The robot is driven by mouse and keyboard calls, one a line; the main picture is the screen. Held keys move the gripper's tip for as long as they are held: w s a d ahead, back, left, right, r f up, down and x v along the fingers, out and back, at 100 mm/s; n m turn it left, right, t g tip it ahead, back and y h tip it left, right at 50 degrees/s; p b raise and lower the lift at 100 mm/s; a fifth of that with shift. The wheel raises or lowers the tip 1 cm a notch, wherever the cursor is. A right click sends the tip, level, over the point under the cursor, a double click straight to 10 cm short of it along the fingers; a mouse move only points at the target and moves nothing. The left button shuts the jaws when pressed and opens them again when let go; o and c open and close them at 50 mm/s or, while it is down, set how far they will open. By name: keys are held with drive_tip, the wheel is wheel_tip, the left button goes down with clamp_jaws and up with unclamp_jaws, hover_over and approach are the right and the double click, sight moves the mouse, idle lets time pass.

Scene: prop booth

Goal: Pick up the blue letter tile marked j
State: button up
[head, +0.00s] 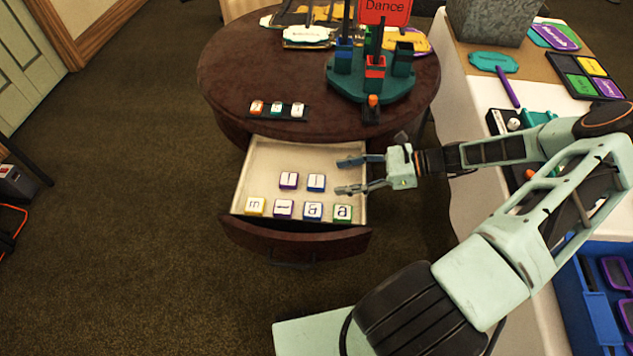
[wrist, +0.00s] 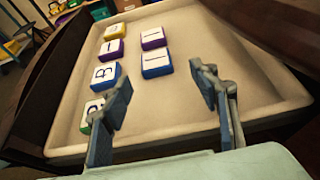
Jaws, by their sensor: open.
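Two blue tiles lie in the open drawer (head: 300,155). One (head: 316,182), at the right of the back pair, bears a thin upright stroke that may be the j; it also shows in the wrist view (wrist: 156,63). The other blue tile (head: 312,212), in the front row, bears a mark like an ampersand or 8 and also shows in the wrist view (wrist: 104,76). My gripper (head: 341,176) is open and empty over the drawer's right side, its fingertips pointing left, just right of the back blue tile. In the wrist view, that tile lies beyond the fingers (wrist: 165,90), toward the left one.
A purple tile (head: 289,180) sits left of the back blue tile. Yellow (head: 254,206), purple (head: 283,209) and green (head: 342,214) tiles share the front row. Drawer walls surround them; the back of the drawer is bare. The round table (head: 225,75) stands behind.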

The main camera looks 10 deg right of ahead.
sight(324, 180)
drive_tip(key=x, duration=0.4)
drive_tip(key=shift+a+f+b, duration=0.2)
drive_tip(key=shift+a+b, duration=0.2)
drive_tip(key=c, duration=1.1)
